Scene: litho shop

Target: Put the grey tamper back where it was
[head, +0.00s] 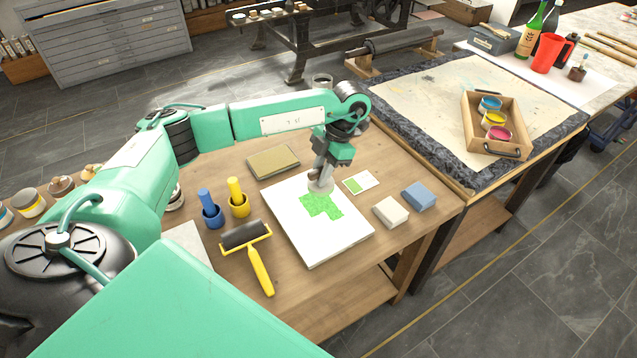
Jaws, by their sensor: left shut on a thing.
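My left gripper (327,160) is shut on the grey tamper (320,186), held upright with its pale round end down. The tamper is at the upper edge of a bright green patch (322,206) on a white slab (335,238). I cannot tell whether it touches the slab. A blue tamper (205,197) stands in a blue cup (213,217), and a yellow tamper (235,187) stands in a yellow cup (239,206). A greyish cup-like thing (176,199) left of them is mostly hidden behind my arm. My right gripper is not in view.
A yellow-handled roller (260,268) lies left of the slab. A small green-and-white card (360,183), a white block (391,212) and a blue block (418,197) lie right. An olive block (273,162) lies behind. A wooden tray (482,148) holds several paint pots.

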